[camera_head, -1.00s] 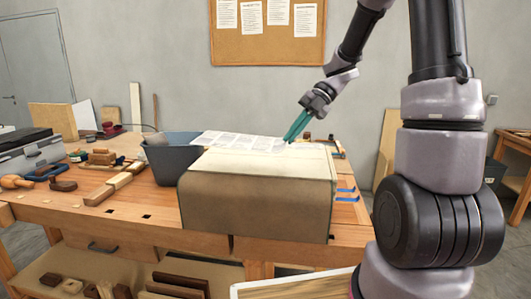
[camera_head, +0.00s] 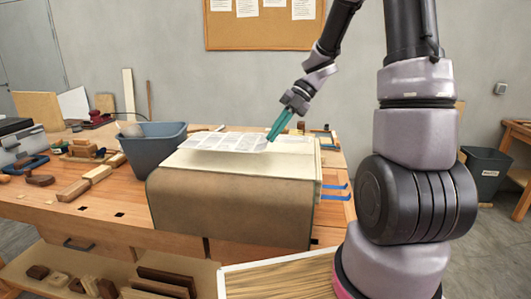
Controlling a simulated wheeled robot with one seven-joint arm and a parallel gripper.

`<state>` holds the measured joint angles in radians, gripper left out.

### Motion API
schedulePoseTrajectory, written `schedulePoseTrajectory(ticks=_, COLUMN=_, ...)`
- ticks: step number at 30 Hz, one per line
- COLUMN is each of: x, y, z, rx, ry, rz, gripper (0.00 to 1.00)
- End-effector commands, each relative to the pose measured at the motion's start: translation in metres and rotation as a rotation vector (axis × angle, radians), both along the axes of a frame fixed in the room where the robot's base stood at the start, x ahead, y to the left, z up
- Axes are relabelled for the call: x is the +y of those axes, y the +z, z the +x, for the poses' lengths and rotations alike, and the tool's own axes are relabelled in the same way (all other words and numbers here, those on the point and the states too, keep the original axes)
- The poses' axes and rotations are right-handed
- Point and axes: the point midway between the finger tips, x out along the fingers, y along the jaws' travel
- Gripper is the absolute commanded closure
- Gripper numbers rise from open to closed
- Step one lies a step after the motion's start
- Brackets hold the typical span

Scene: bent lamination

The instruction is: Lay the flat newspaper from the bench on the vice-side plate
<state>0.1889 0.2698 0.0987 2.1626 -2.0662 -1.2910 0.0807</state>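The flat newspaper (camera_head: 225,142), a pale printed sheet, is level over the top of a large brown-covered block on the bench. Its left end reaches the rim of a grey-blue bin. My gripper (camera_head: 270,139) has teal fingers that look closed on the sheet's right edge. I cannot tell whether the sheet touches the block or hangs just above it. Another pale sheet (camera_head: 292,146) shows right of the fingertips, partly hidden. I cannot tell for sure which surface is the vice-side plate.
The brown-covered block (camera_head: 230,205) fills the front of the bench (camera_head: 50,212). The bin (camera_head: 150,154) stands at its left. Tools and wood blocks (camera_head: 84,151) crowd the left. A framed wooden panel (camera_head: 275,280) is below in front. Another bin (camera_head: 487,172) stands on the floor at right.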

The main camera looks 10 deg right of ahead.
Motion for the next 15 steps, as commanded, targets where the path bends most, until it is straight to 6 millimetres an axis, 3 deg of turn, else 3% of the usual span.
schedulePoseTrajectory(ticks=15, x=0.0, y=-0.053, z=0.0, rx=0.0, ry=0.0, rz=0.0, gripper=1.0)
